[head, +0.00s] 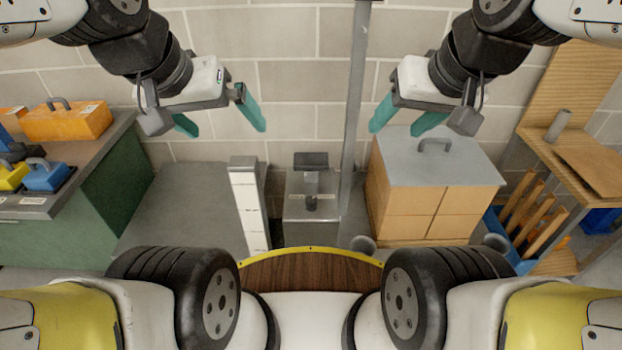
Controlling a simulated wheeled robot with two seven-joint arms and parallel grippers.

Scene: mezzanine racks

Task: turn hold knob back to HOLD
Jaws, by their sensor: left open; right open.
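A grey box-shaped unit (296,235) stands on the floor against the wall, in the middle of the head view. A small dark knob-like part (311,202) sits on its top, below a dark flat head on a short post (311,162). I cannot tell whether this is the hold knob, and no HOLD lettering or pointer can be read. My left gripper (226,130) is open and empty, up and left of the unit. My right gripper (394,132) is open and empty, up and right of it. Neither touches anything.
A grey metal post (354,110) rises just right of the unit. A white marked column (249,205) stands at its left. A grey-lidded wooden cabinet (438,170) is at right. A green bench (90,190) holds orange, yellow and blue handled cases at left. A wooden rack (565,150) stands far right.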

